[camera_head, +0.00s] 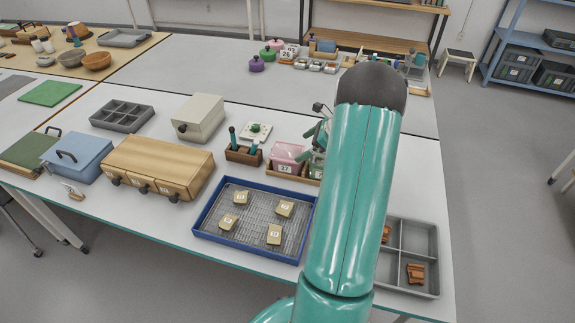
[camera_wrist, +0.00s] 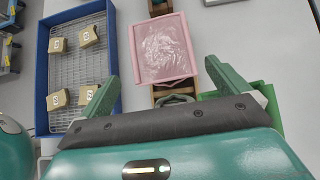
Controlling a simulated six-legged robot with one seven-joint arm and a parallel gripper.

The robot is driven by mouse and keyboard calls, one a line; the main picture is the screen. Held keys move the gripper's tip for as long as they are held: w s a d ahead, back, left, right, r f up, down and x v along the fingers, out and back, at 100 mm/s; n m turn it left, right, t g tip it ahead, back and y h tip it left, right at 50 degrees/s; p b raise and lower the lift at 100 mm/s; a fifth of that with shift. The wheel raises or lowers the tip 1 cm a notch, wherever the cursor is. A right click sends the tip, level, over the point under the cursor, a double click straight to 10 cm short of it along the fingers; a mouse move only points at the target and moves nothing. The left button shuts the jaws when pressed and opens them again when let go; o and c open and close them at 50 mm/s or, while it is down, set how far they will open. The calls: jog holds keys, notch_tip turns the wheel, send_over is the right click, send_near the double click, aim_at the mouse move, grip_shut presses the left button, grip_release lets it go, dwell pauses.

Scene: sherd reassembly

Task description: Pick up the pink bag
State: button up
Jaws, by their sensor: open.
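I cannot tell the height between fingers and bag. In the head view my gripper (camera_head: 320,137) is mostly hidden behind my arm, just right of the bag.
A blue tray (camera_head: 203,233) with a wire rack holds several labelled tan blocks. A wooden block with teal-handled tools (camera_head: 244,154) stands left of the bag. A green item (camera_wrist: 272,108) sits close by the right finger. A grey compartment tray (camera_head: 432,245) lies at right.

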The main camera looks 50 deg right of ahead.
aim_at(289, 153)
jog(key=x, duration=0.3)
jog(key=shift+w+a+f, duration=0.1)
jog(key=shift+f, duration=0.1)
jog(key=x, duration=0.5)
jog(key=shift+w+a+r, duration=0.1)
jog(key=shift+w+r, duration=0.1)
jog(key=shift+w, duration=0.15)
jog(key=c, duration=1.1)
